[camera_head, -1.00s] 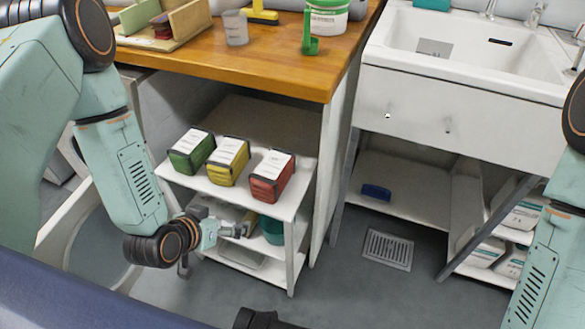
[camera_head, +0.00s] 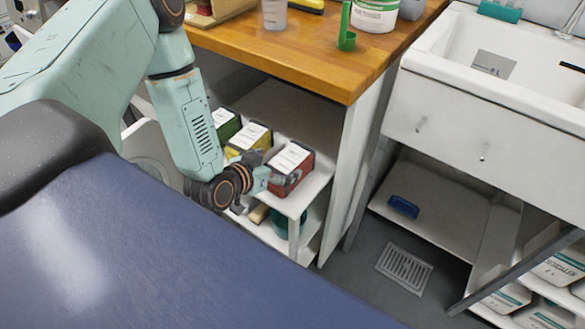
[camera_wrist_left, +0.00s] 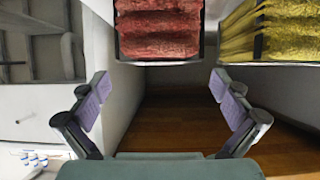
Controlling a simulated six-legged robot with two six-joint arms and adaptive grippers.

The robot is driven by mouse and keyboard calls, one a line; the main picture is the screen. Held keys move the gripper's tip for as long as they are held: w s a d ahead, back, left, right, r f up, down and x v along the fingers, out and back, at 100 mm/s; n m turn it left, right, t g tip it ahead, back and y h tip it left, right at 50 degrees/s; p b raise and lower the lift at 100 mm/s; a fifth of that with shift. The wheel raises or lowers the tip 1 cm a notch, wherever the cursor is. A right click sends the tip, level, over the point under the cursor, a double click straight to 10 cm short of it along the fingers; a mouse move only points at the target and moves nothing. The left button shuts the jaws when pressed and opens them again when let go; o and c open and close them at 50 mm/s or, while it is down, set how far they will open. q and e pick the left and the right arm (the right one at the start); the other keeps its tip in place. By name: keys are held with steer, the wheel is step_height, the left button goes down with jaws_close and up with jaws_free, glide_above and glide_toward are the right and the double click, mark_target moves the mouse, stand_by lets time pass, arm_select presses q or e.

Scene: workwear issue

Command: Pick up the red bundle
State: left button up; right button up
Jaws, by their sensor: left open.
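The red bundle (camera_head: 290,168), with a white label on top and dark edges, sits on the white shelf rack at the right end of a row. My left gripper (camera_head: 282,182) is at its near side and hides part of it. In the left wrist view the red bundle (camera_wrist_left: 160,30) shows soft red folds in a dark frame, beyond my open left gripper (camera_wrist_left: 165,95) and roughly in line with the gap. Nothing is between the fingers. My right gripper is out of view.
The yellow bundle (camera_head: 250,137) stands close left of the red one, with the green bundle (camera_head: 226,124) beyond it. The wooden worktop (camera_head: 290,55) is above and behind the shelf. A white panel (camera_head: 352,150) stands to the right.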

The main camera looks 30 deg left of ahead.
mark_target(286, 162)
arm_select(q)
steer(key=b+x, duration=0.1)
steer(key=x, duration=0.1)
steer(key=b+x, duration=0.1)
steer(key=x, duration=0.1)
steer(key=shift+w+d+f, duration=0.1)
steer(key=shift+w+f, duration=0.1)
steer(key=shift+f, duration=0.3)
steer(key=shift+w+f, duration=0.15)
steer(key=shift+w, duration=0.2)
steer(key=shift+w+d, duration=0.1)
steer(key=shift+d, duration=0.1)
steer(key=shift+a, duration=0.15)
steer(key=c, duration=1.5)
